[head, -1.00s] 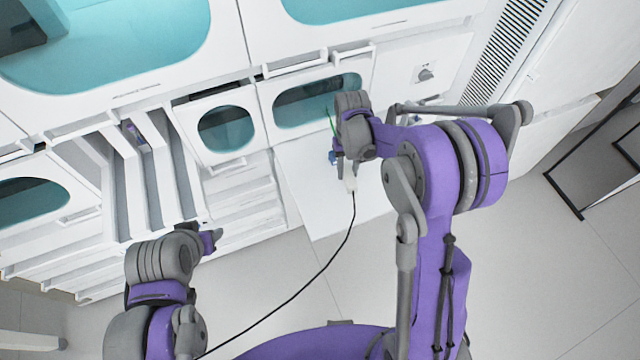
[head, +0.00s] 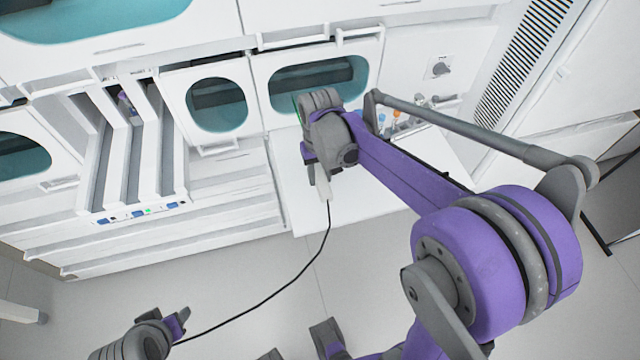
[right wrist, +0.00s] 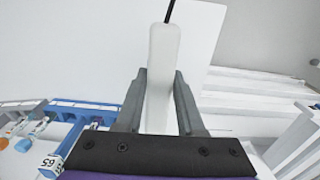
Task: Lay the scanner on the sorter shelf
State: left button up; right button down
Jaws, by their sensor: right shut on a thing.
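The scanner (head: 323,190) shows as a white handle with a black cable from its end. My right gripper (head: 318,168) is shut on it, and in the right wrist view the scanner (right wrist: 161,75) stands between the two grey fingers (right wrist: 160,100). The rest of the scanner is hidden by the gripper in the head view. It is over or close to a flat white shelf (head: 365,198), which I take for the sorter shelf; I cannot tell if they touch. My left gripper (head: 181,318) is at the lower left, away from the shelf; its jaws are unclear.
The cable (head: 290,302) loops down toward my left gripper. Tubes with orange and blue tops (head: 396,116) stand at the shelf's back right; a blue rack (right wrist: 85,110) shows in the wrist view. A slotted track unit (head: 140,212) is at left. The shelf's front part looks clear.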

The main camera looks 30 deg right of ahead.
jog(key=shift+d, duration=0.1)
jog(key=shift+s+f+b, duration=0.1)
jog(key=shift+f+b, duration=0.3)
jog(key=shift+b, duration=0.05)
jog(key=shift+f+b, duration=1.6)
jog(key=shift+f, duration=0.6)
jog(key=shift+f, duration=0.3)
jog(key=shift+f+b, duration=0.3)
jog(key=shift+b, duration=0.05)
jog(key=shift+c, duration=2.2)
grip_release()
jog(key=shift+r, duration=0.1)
